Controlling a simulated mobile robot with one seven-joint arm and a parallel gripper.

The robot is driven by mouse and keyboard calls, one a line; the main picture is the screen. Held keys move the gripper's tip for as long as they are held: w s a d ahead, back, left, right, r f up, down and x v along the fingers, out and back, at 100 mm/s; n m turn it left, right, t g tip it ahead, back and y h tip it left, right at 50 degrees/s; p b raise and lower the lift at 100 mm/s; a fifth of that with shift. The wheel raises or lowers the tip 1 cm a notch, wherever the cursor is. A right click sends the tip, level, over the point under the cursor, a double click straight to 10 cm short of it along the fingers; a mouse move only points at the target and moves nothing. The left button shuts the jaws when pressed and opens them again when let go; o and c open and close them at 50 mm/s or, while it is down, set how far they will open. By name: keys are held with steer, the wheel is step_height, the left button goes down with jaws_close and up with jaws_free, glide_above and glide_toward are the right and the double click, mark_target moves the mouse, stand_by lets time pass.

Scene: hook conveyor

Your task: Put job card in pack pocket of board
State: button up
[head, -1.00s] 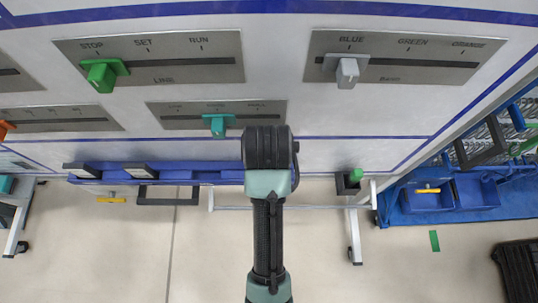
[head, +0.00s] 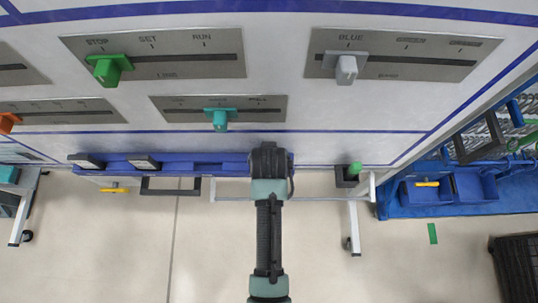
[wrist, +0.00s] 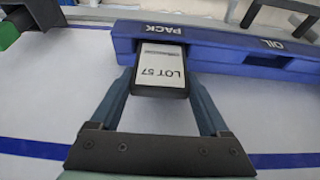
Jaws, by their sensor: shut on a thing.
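The job card, a pale card in a dark frame reading LOT 57 (wrist: 161,66), sits between the two fingers of my gripper (wrist: 160,78) in the wrist view. My gripper is shut on it. The card lies at the blue pocket rail (wrist: 215,45), right by the PACK label; whether it is inside the pocket or just in front of it, I cannot tell. In the head view my gripper (head: 270,160) is at the right part of the rail (head: 208,165) along the board's lower edge (head: 330,150), and my wrist hides the card.
Two dark-framed cards (head: 145,163) stand in the rail's left pockets. A small dark holder with a green item (head: 354,172) is right of my gripper. Sliders with green (head: 108,68), teal (head: 219,116) and grey (head: 346,68) knobs are above. Blue bins (head: 450,190) stand at right.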

steer(key=shift+f, duration=0.2)
steer(key=o, duration=1.2)
steer(key=shift+b+v, duration=0.4)
steer(key=shift+v, duration=5.75)
steer(key=shift+w+r, duration=0.1)
steer(key=shift+w, duration=0.05)
